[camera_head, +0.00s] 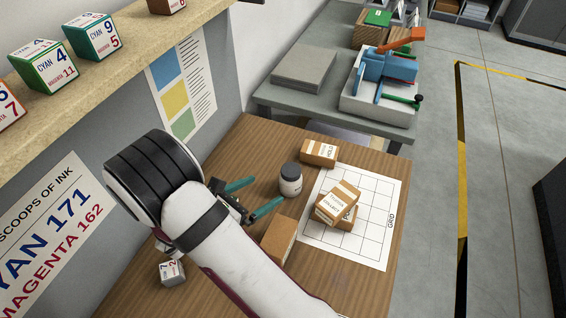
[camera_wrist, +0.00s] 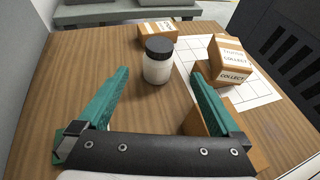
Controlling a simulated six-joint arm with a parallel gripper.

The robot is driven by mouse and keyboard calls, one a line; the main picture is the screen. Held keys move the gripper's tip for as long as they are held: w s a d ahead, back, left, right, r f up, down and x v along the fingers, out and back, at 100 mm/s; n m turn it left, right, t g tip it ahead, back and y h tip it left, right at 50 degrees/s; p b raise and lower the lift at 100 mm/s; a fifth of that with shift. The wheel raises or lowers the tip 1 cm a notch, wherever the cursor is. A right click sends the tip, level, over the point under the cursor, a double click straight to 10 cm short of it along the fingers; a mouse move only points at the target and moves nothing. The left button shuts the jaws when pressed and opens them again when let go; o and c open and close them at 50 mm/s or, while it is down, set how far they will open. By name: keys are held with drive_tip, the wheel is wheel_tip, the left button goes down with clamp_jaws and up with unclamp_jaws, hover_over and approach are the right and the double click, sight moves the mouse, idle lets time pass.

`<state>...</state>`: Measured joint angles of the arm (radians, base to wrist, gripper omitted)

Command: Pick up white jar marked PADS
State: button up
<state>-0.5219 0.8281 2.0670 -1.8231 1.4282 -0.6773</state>
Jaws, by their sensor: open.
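A white jar (camera_head: 291,184) with a dark lid stands upright on the wooden table, just left of the white grid sheet. It also shows in the wrist view (camera_wrist: 158,68), ahead of the fingers and between their lines; no marking is readable there. In the head view a small dark label shows on its side, too small to read. My gripper (camera_head: 253,199) has two green fingers spread apart, open and empty. In the wrist view my gripper (camera_wrist: 159,92) points toward the jar, which stands a little beyond the fingertips, apart from them.
Two stacked brown boxes (camera_head: 338,200) stand on the grid sheet (camera_head: 373,242). Another brown box (camera_head: 319,152) lies behind the jar, and one (camera_head: 279,238) lies close to my gripper's right finger. A small white cube (camera_head: 171,271) sits at the left. A shelf (camera_head: 130,50) overhangs the upper left.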

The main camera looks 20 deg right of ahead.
sight(284, 177)
drive_tip(key=x, duration=0.6)
drive_tip(key=shift+d+f, duration=0.2)
drive_tip(key=shift+d, duration=0.15)
drive_tip(key=x, duration=0.6)
drive_tip(key=shift+w+r, duration=0.2)
drive_tip(key=shift+w, duration=0.05)
drive_tip(key=c, duration=1.6)
